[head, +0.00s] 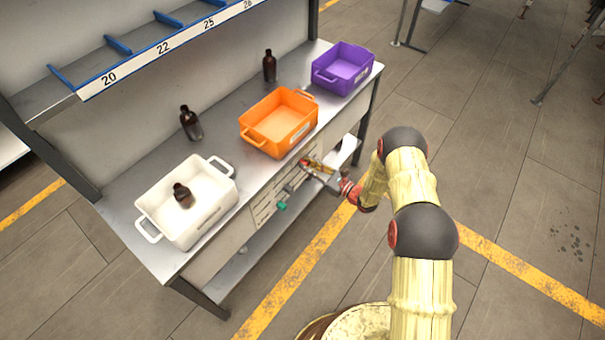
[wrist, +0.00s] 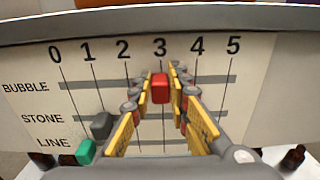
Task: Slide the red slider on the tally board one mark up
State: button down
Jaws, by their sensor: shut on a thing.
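The tally board (wrist: 262,100) is a pale panel with rows BUBBLE, STONE and LINE and marks 0 to 5. In the head view the board (head: 262,212) is on the bench front. The red slider (wrist: 160,86) sits on the BUBBLE row at mark 3. My gripper (wrist: 161,96) has its yellow fingers on either side of the red slider and is shut on it. In the head view my gripper (head: 312,165) is at the board's right part, where the red slider is hard to make out. A grey slider (wrist: 102,125) is at STONE 1; a green slider (wrist: 86,151) is at LINE 0.
On the bench top (head: 150,183) stand a white crate (head: 190,232) with a bottle in it, an orange crate (head: 262,138), a purple crate (head: 330,80) and two amber bottles (head: 191,124) (head: 269,66). The bench edge runs just above the board.

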jog(key=shift+w, duration=0.1)
jog(key=c, duration=1.7)
grip_release()
jog(key=v, duration=1.2)
